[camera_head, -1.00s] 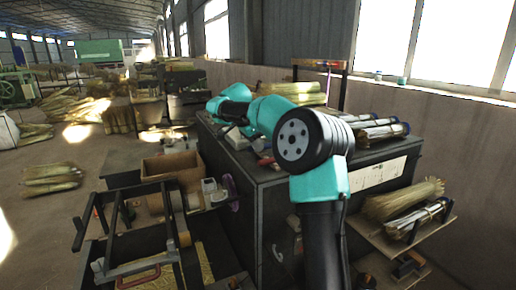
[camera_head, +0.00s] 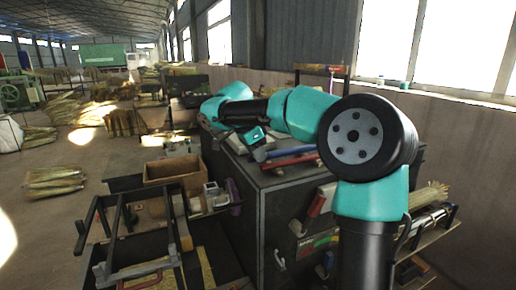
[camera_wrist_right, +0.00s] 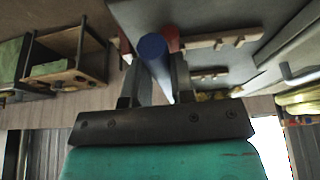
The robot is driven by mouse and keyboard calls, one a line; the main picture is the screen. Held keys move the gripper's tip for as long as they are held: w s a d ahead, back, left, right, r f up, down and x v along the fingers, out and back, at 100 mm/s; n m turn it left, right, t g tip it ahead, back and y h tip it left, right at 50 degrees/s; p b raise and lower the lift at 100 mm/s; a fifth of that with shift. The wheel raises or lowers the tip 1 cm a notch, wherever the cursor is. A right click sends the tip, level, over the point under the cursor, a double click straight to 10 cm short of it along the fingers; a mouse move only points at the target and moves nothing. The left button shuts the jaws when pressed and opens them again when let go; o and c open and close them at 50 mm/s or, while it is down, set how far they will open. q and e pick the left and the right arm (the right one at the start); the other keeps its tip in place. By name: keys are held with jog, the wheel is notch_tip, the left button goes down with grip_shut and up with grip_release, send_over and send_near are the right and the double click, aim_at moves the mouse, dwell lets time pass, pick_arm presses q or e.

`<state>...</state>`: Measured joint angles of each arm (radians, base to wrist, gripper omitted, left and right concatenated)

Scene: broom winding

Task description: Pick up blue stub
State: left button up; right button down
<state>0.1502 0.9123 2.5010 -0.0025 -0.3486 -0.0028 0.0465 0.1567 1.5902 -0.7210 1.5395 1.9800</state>
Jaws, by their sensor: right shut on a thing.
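The blue stub is a blue round rod (camera_head: 287,151) on top of the dark cabinet (camera_head: 262,205) in the head view. In the right wrist view, the blue stub (camera_wrist_right: 153,47) runs between the two dark fingers, its round end pointing up the picture. My right gripper (camera_wrist_right: 155,68) is shut on it. In the head view my right gripper (camera_head: 259,152) is small and partly hidden near the rod's left end. Whether the stub touches the cabinet top is unclear. My left gripper is not in view.
A red bar (camera_head: 292,160) lies close beside the blue stub on the cabinet. A cardboard box (camera_head: 172,170) and a dark metal frame (camera_head: 128,225) stand to the left. Straw bundles (camera_head: 432,196) rest on a shelf at right.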

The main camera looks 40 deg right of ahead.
jog(key=s+a, duration=0.3)
jog(key=shift+s+a+r, duration=0.25)
jog(key=shift+s+a, duration=0.05)
jog(key=shift+a, duration=0.1)
jog(key=shift+d, duration=0.1)
dwell(0.9)
